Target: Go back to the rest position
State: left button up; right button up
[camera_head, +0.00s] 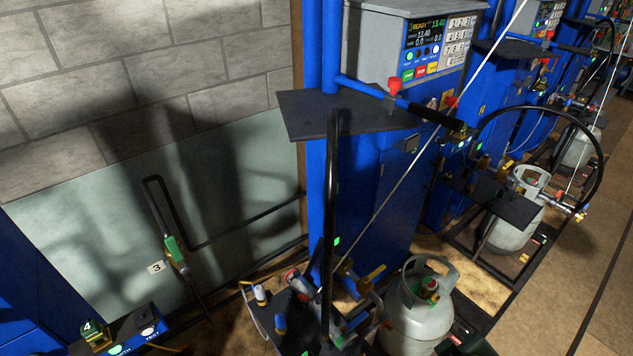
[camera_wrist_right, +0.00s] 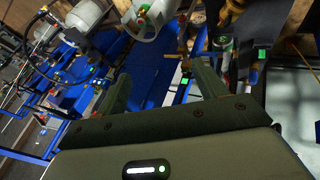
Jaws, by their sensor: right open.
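My right gripper (camera_wrist_right: 163,80) shows in the right wrist view with its two dark green fingers spread apart. The gap between them holds nothing, and a blue surface shows behind it. I cannot pick out either gripper in the head view. The nearest blue scale (camera_head: 370,180) stands upright in the middle of the head view. A grey gas cylinder (camera_head: 420,310) stands at its foot.
A grey control box (camera_head: 410,50) with a lit display tops the scale, above a dark shelf (camera_head: 325,112). A black hose (camera_head: 332,230) hangs in front. More scales and another cylinder (camera_head: 515,225) stand at right. Brown floor (camera_head: 590,280) is clear at far right.

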jog(key=s+d+r+h, duration=0.2)
jog(key=s+d+r, duration=0.1)
jog(key=d, duration=0.3)
jog(key=s+a+f+g+y+b, duration=0.1)
jog(key=s+a+f+b, duration=0.1)
jog(key=f, duration=0.9)
jog(key=s+a+f+g+y+b, duration=0.1)
jog(key=s+f, duration=0.1)
jog(key=f, duration=0.9)
jog(key=s+a+f+g+y+b, duration=0.1)
jog(key=s+a+f+b, duration=0.1)
jog(key=f, duration=0.9)
jog(key=s+f+m+g+y+b, duration=0.1)
jog(key=s+f+m+g+b, duration=0.1)
jog(key=s+f, duration=1.4)
jog(key=shift+s+d+m+g, duration=0.15)
jog(key=shift+s+m+g, duration=0.2)
jog(key=shift+s, duration=0.35)
